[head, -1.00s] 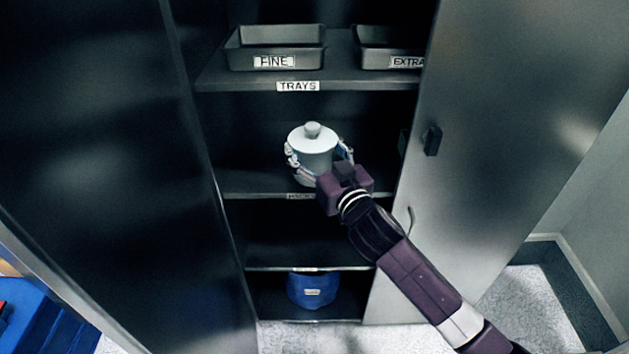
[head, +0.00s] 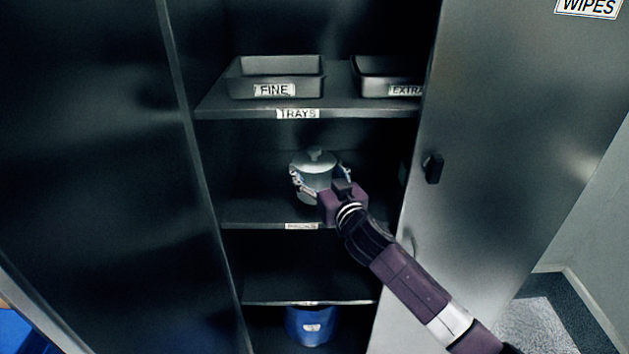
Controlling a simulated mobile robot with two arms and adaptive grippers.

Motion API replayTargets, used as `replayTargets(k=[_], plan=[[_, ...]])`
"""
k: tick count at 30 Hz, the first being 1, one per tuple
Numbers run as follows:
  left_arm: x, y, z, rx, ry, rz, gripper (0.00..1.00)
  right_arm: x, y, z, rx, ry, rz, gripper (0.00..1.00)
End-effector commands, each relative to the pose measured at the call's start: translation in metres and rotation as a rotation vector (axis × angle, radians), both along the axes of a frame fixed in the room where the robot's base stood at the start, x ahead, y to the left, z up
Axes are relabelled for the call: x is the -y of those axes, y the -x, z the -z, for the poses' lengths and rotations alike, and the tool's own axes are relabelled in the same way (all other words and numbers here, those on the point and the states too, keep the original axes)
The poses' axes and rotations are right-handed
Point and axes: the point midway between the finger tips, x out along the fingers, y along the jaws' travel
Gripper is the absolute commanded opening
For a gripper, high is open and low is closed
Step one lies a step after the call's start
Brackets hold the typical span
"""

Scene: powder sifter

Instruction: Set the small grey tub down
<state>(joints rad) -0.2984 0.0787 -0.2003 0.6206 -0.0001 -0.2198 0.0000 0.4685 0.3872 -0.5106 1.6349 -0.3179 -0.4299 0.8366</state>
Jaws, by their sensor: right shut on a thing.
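The small grey tub (head: 314,168), with a knobbed lid and clips at its sides, is upright inside the open cabinet, at the middle shelf (head: 255,217). My right gripper (head: 328,190) reaches in from the lower right and is shut on the tub at its front right side. The gripper body hides the tub's lower right part. I cannot tell whether the tub's base touches the shelf. My left gripper is not in view.
The shelf above holds a tray labelled FINE (head: 275,80) and one labelled EXTRA (head: 390,80). A blue container (head: 311,326) stands at the bottom. The shelf below the tub looks empty. Open doors flank the cabinet, the right one (head: 500,150) close to my arm.

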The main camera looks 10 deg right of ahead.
Motion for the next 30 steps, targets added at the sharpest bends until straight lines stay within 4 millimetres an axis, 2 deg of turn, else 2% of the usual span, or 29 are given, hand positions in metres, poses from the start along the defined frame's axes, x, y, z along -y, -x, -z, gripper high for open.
replayTargets(k=[3,6,17,18,22,30], plan=[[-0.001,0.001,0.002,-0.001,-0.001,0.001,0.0,0.0,0.0,0.021,-0.003,-0.001,0.0,0.34],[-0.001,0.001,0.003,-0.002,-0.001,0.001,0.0,-0.001,0.001,0.028,-0.001,-0.002,-0.002,0.34],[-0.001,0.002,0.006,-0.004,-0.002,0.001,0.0,-0.001,0.0,0.033,0.0,-0.001,-0.001,0.34],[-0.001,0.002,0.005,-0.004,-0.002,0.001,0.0,0.0,0.0,0.034,-0.003,0.0,0.0,0.68],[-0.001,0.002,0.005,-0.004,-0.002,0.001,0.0,0.0,0.0,0.033,-0.003,0.001,0.0,0.82],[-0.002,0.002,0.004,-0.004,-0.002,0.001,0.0,0.0,0.0,0.033,-0.003,0.001,0.0,0.83]])
